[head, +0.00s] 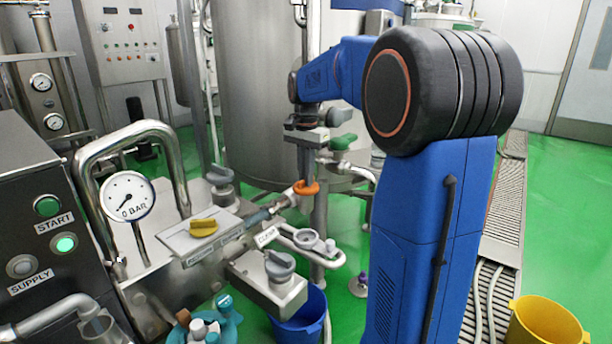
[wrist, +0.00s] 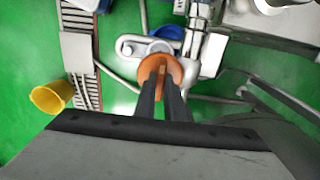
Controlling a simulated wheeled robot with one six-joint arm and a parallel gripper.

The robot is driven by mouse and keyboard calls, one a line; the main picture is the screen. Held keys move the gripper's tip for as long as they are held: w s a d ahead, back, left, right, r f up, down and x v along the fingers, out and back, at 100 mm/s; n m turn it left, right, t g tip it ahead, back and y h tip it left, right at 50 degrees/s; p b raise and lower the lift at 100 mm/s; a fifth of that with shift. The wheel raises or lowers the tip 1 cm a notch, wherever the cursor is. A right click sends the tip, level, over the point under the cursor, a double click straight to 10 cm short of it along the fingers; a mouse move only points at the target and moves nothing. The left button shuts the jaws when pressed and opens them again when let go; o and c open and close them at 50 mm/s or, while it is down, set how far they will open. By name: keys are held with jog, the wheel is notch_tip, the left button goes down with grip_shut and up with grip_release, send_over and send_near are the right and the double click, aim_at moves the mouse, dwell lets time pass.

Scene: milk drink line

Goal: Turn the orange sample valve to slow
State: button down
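The orange sample valve (head: 306,187) is a round orange knob on a metal pipe stub, right of the gauge panel in the head view. In the wrist view, the orange valve (wrist: 160,65) lies straight ahead of my fingers, with a raised ridge along its top. My gripper (head: 304,172) points down just above the valve. Its two dark fingers (wrist: 162,85) are apart, with orange showing between them, and their tips partly cover the valve. I cannot tell whether they touch it. No slow marking is readable.
A gauge (head: 127,196) reads near 0 bar. A yellow handle (head: 203,227) sits on a plate to the left. A grey knob (head: 280,265) is on a block below. A blue bucket (head: 300,316) stands under the pipes, and a yellow bucket (head: 546,325) stands at right.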

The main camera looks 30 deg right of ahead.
jog(key=shift+n, duration=2.8)
jog(key=c, duration=1.8)
grip_release()
jog(key=shift+r, duration=0.1)
notch_tip(320, 180, up, 17)
jog(key=shift+r, duration=0.15)
